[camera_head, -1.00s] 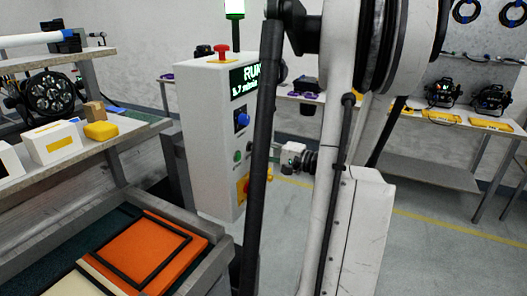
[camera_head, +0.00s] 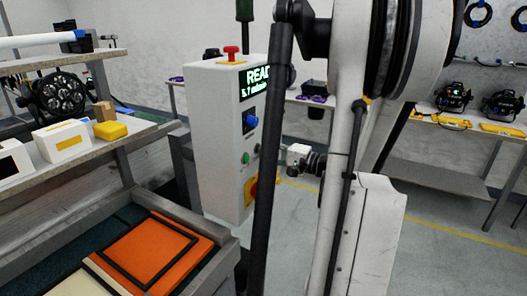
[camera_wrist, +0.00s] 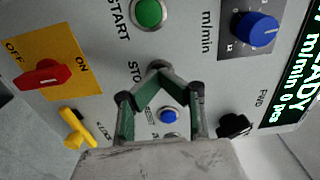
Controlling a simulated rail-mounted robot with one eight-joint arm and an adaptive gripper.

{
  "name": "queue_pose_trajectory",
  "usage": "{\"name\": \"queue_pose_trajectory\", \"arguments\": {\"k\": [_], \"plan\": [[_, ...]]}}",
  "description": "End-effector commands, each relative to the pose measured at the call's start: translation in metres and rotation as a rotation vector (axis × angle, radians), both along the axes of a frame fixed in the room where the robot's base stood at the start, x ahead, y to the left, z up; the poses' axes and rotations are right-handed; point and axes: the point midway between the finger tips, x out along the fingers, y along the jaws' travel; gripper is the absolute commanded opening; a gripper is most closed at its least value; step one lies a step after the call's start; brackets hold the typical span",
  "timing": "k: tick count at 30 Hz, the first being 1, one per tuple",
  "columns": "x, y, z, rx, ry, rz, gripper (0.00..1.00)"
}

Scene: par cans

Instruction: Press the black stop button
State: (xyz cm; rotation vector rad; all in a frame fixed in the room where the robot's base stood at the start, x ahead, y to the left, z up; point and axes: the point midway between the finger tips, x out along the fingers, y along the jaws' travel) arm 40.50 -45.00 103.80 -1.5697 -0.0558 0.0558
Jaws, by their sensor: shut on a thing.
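The grey control cabinet (camera_head: 218,140) stands left of my arm in the head view. The wrist view looks onto its front panel. My gripper (camera_wrist: 158,70) is shut at the panel beside the STOP label (camera_wrist: 136,72), on what I take to be the black stop button. Fingertips hide that button, so its outline and how far it is pressed do not show. The green START button (camera_wrist: 149,12) is above it in the picture, and a small blue button (camera_wrist: 168,115) shows between the fingers. The display (camera_wrist: 298,70) reads READY.
Around my gripper are a red OFF/ON switch (camera_wrist: 42,75) on a yellow plate, a yellow key-like part (camera_wrist: 76,128), a blue dial (camera_wrist: 256,29) and a black FWD knob (camera_wrist: 233,125).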

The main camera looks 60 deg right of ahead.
Motion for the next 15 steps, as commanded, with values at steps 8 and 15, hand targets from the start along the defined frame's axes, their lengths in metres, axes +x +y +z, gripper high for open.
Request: {"name": "queue_pose_trajectory", "arguments": {"k": [8,15], "plan": [[-0.049,-0.001,0.001,0.0,-0.001,0.006,0.0],[-0.093,-0.005,0.001,0.0,-0.001,0.006,0.0]]}}
